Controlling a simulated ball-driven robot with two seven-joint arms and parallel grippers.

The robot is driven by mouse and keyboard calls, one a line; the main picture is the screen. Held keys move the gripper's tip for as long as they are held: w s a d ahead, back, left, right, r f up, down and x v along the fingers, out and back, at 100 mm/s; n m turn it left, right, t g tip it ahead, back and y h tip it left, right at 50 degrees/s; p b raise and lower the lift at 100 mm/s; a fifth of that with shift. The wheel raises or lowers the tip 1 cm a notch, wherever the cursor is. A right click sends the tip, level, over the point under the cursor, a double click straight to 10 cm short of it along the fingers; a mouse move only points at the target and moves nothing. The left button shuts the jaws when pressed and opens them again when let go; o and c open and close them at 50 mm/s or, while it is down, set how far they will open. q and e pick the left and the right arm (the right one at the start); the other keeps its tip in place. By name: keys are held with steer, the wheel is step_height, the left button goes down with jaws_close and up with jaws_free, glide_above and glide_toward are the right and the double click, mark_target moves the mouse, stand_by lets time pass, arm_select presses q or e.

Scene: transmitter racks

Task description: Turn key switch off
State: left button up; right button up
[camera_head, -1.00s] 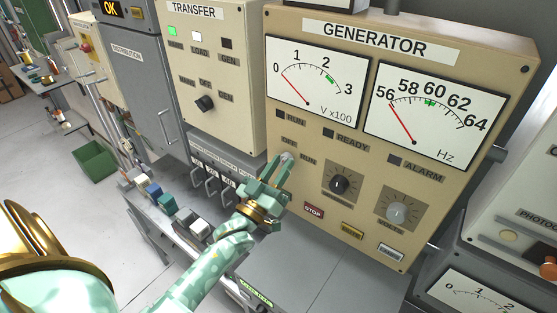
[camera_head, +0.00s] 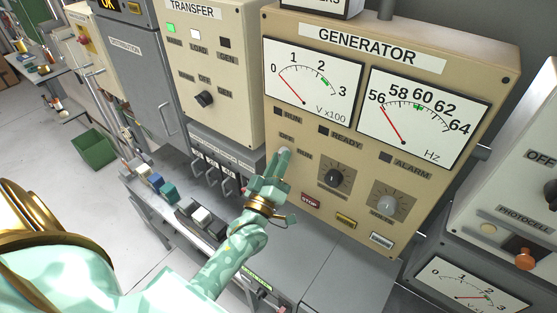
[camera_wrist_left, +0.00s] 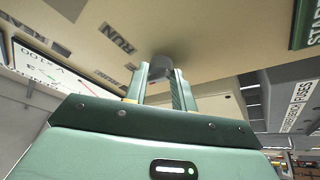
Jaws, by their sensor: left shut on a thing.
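The generator panel (camera_head: 300,228) is a beige box with two large white meters above and knobs and buttons below. Its key switch sits at the lower left, by the OFF and RUN labels. My left gripper (camera_head: 283,156) reaches it from below and mostly hides it in the head view. In the left wrist view, the grey key switch (camera_wrist_left: 160,67) is between the fingertips of my left gripper (camera_wrist_left: 158,76), close to the panel face. The gripper is shut on it. The key's exact angle is hard to tell. My right gripper is not in view.
A red STOP button (camera_head: 310,201) is below. The transfer panel (camera_head: 238,60) with breaker handles under it stands left. A grey desk surface (camera_head: 320,262) lies below.

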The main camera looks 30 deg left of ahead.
arm_select(q)
steer(key=o, duration=1)
steer(key=b+v, duration=0.5)
steer(key=v, duration=1.1)
steer(key=shift+s, duration=0.15)
